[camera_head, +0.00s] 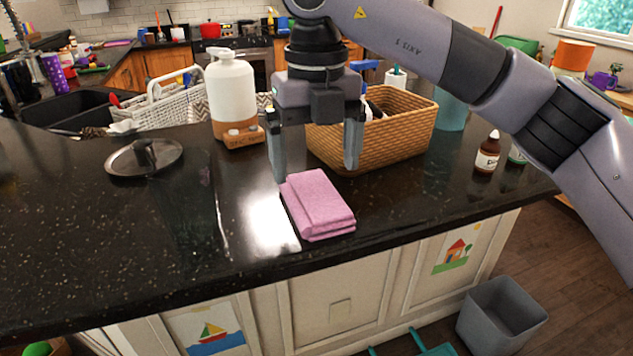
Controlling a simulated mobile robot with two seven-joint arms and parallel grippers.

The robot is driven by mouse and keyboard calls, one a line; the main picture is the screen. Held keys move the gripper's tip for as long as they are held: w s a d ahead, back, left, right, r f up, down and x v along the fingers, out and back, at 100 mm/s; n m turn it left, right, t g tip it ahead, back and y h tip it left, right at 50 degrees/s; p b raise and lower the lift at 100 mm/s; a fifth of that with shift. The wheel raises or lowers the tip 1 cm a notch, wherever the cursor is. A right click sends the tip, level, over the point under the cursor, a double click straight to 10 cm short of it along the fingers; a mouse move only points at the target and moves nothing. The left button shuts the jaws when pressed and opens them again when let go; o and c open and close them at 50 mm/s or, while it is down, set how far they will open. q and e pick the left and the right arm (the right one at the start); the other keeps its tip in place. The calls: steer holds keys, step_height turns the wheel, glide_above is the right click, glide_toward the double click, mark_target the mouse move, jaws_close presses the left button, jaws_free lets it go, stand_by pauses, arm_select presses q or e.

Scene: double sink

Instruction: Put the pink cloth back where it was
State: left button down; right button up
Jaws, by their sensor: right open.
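The pink cloth (318,206) lies folded on the black countertop (120,245), close to the counter's front edge. My right gripper (316,172) points down above and just behind the cloth. Its two fingers are spread wide, with nothing between them. The left fingertip is near the cloth's back left corner, and I cannot tell whether it touches. My left gripper is not in the head view.
A wicker basket (395,138) stands right behind the gripper. A white soap dispenser (232,95), a pot lid (144,157) and a white dish rack (170,104) stand to the left. A small brown bottle (488,153) is at the right. The front left counter is clear.

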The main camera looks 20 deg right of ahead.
mark_target(316, 195)
step_height(316, 195, up, 7)
steer(key=shift+p, duration=0.4)
